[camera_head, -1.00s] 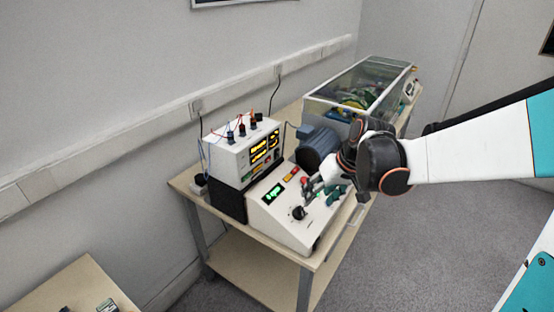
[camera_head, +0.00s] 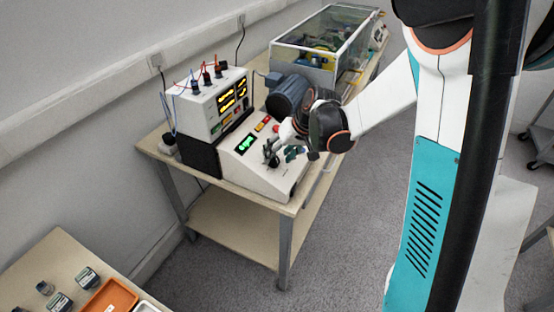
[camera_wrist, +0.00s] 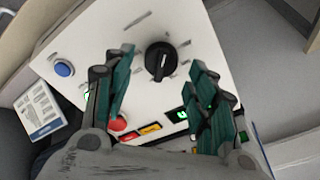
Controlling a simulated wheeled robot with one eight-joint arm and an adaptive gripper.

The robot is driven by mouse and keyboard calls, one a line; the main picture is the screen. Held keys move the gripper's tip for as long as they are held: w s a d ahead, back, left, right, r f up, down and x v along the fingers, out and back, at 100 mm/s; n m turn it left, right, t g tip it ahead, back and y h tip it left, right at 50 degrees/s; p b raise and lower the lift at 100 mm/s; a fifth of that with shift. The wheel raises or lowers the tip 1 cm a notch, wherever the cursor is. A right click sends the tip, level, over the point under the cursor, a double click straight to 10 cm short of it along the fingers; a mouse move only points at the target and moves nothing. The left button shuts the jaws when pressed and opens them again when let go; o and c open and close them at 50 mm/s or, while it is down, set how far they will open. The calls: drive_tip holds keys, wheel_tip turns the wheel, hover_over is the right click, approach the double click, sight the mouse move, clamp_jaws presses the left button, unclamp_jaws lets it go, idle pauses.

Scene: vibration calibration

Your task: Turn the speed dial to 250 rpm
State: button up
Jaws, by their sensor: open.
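The speed dial, a black round knob with a pale pointer line (camera_wrist: 160,61), is on the white sloped control panel (camera_wrist: 85,35). In the wrist view it lies between and beyond my two teal fingers, apparently untouched. My gripper (camera_wrist: 163,78) is open and empty, its fingers on either side of the dial. In the head view my gripper (camera_head: 284,152) is over the panel (camera_head: 256,180), with its fingers close around the dial, which is partly hidden. The green display (camera_head: 245,143) is lit, but its digits are too small to read.
Red and yellow buttons (camera_wrist: 150,128) and a blue button (camera_wrist: 63,68) sit on the panel. A white instrument with yellow readouts (camera_head: 215,105) stands behind left. A blue motor (camera_head: 287,95) and a clear-covered box (camera_head: 325,40) are farther back. Open floor lies right of the table.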

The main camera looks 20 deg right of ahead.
drive_tip(key=shift+x, duration=0.85)
drive_tip(key=shift+c, duration=0.2)
drive_tip(key=c, duration=1)
drive_tip(key=shift+m, duration=0.3)
